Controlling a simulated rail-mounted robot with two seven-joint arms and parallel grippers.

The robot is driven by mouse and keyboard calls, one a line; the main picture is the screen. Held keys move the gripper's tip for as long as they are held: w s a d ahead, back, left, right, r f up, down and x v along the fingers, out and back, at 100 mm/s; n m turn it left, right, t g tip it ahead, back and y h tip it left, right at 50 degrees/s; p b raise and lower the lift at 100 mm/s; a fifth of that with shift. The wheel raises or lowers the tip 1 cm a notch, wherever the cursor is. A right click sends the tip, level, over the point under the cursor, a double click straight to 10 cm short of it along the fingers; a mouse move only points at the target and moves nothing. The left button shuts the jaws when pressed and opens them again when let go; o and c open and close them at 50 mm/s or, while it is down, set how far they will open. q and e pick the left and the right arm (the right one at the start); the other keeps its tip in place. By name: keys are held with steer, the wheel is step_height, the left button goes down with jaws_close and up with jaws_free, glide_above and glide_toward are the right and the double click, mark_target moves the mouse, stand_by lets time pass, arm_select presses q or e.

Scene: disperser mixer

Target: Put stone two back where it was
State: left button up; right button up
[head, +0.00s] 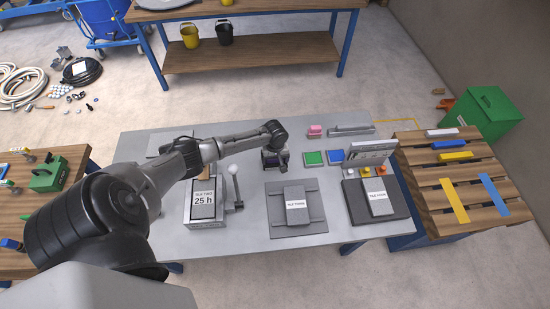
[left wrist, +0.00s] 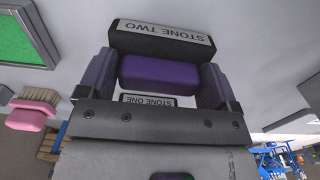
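Stone two (left wrist: 163,42) shows in the left wrist view as a dark block with a white STONE TWO label, upside down, and a purple part (left wrist: 160,73) against it. The two look like one piece. My left gripper (left wrist: 157,85) has its fingers against both sides of the purple part. In the head view the left gripper (head: 274,160) is over the grey table, left of the green pad, with a small dark purple thing at it. A STONE ONE label (left wrist: 148,100) shows behind the gripper's frame, mostly hidden. My right gripper is not in view.
On the table (head: 250,225) are a green pad (head: 314,158), a blue pad (head: 336,156), a pink brush (head: 315,131), a box with a 25 h label (head: 203,200), two dark labelled plates and a slotted metal stand (head: 370,153). A wooden pallet (head: 430,185) stands at right.

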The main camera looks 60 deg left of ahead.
arm_select(q)
steer(key=shift+o, duration=1.2)
steer(key=shift+r, duration=0.15)
